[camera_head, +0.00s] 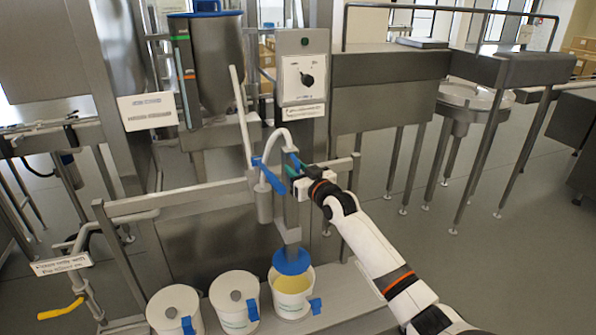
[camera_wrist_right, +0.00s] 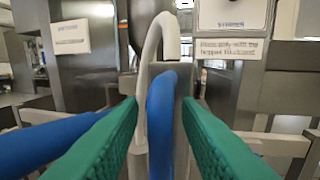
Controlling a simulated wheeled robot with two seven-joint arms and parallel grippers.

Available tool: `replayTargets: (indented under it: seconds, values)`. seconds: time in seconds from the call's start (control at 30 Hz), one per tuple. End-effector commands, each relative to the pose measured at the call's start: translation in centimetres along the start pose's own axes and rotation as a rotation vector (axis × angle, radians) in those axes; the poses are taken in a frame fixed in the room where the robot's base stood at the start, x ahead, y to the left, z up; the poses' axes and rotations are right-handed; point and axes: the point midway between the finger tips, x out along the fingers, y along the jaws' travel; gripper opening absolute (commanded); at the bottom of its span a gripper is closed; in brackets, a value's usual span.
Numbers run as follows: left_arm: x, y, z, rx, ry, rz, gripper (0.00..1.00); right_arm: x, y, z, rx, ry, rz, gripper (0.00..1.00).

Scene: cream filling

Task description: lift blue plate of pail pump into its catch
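The round blue plate (camera_head: 291,261) is at the foot of the metal pail pump (camera_head: 291,218), at the top of an open white pail (camera_head: 293,300) with pale yellow cream. My right gripper (camera_head: 298,184) is at the upper part of the pump, beside its blue bars and white hose. In the right wrist view its green fingers (camera_wrist_right: 160,105) stand apart on either side of an upright blue bar (camera_wrist_right: 161,125), with narrow gaps showing. A catch cannot be clearly made out. My left gripper is not in view.
Two lidded white pails (camera_head: 234,300) stand left of the open one. A control box with a knob (camera_head: 303,80) is above the pump. A steel hopper (camera_head: 217,62) stands behind at left. A yellow-handled valve (camera_head: 61,309) is at lower left.

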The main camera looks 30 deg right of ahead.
Motion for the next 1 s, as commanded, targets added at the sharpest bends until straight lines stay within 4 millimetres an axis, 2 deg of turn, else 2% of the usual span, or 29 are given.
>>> replayTargets:
  seconds: [0.13, 0.23, 0.5, 0.7, 0.83, 1.0]
  values:
    - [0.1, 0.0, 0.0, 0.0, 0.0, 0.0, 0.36, -0.6, 0.0, -0.2, 0.0, 0.002, 0.001, 0.31]
    - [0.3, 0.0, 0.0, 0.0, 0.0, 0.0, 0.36, -1.9, 0.1, -0.3, 0.0, 0.003, 0.002, 0.31]
    - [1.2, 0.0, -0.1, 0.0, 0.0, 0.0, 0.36, -7.7, 0.1, -0.4, -0.001, 0.002, 0.001, 0.31]
    - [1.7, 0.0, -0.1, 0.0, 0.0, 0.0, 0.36, -10.8, 0.0, -0.2, -0.001, 0.0, 0.0, 0.31]
    - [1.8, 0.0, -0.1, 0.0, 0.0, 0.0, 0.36, -11.8, 0.0, -0.1, -0.001, 0.0, 0.0, 0.31]
    - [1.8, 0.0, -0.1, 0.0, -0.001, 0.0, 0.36, -12.0, 0.0, 0.1, -0.001, -0.001, 0.0, 0.31]
